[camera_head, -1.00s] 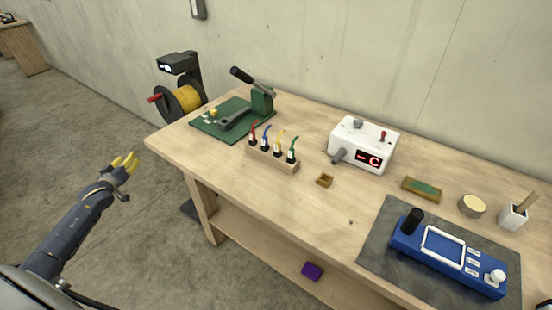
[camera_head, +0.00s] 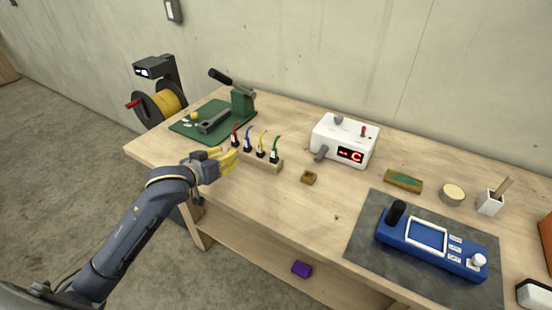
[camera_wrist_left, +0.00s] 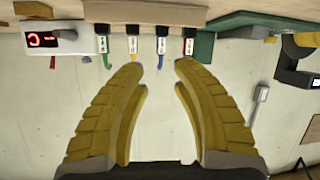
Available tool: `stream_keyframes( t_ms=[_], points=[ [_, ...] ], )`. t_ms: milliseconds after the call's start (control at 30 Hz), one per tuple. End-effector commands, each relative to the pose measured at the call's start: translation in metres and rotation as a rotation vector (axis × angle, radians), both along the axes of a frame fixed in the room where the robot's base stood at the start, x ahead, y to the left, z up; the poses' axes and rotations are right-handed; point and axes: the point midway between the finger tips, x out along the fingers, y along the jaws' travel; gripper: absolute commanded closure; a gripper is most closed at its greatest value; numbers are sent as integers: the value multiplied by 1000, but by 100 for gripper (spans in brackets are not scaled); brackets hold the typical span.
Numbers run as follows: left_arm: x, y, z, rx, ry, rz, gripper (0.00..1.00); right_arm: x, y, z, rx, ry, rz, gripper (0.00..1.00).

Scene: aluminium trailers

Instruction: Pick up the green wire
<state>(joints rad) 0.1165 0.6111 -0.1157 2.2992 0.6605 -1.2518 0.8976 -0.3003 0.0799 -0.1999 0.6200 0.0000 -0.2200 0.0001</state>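The green wire (camera_head: 277,146) stands upright at the right end of a wooden holder (camera_head: 268,165) on the workbench, beyond the yellow wire (camera_head: 262,140). In the left wrist view the green wire (camera_wrist_left: 105,56) is at the left end of the row, and that view appears upside down. My left gripper (camera_head: 230,160) is at the holder's left end, near the red wire (camera_head: 236,133). Its yellow fingers (camera_wrist_left: 160,75) are apart with nothing between them in the left wrist view. My right gripper is not in view.
A blue wire (camera_head: 249,138) stands between red and yellow. A green press (camera_head: 240,103) is behind left, a white box with display (camera_head: 345,141) behind right. A blue device (camera_head: 430,245) sits on a dark mat (camera_head: 368,238).

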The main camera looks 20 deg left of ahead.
Motion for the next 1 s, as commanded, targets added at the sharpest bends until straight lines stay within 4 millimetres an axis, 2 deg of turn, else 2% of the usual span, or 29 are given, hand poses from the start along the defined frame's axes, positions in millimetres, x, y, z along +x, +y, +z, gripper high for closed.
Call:
stream_keyframes(
  t_ms=[33,100,200,300,400,567,1000],
  points=[
    [-12,-22,7,22,0,-40,73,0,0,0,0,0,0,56],
    [-26,-43,14,56,3,-84,73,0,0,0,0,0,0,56],
    [-41,-64,20,94,4,-128,73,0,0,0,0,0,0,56],
    [-51,-75,24,120,5,-156,73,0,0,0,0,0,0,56],
    [-51,-81,23,131,5,-166,73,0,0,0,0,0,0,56],
    [-32,-88,15,132,6,-169,73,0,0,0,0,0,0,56],
    [35,-105,-13,132,6,-168,73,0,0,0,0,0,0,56]
  ],
)
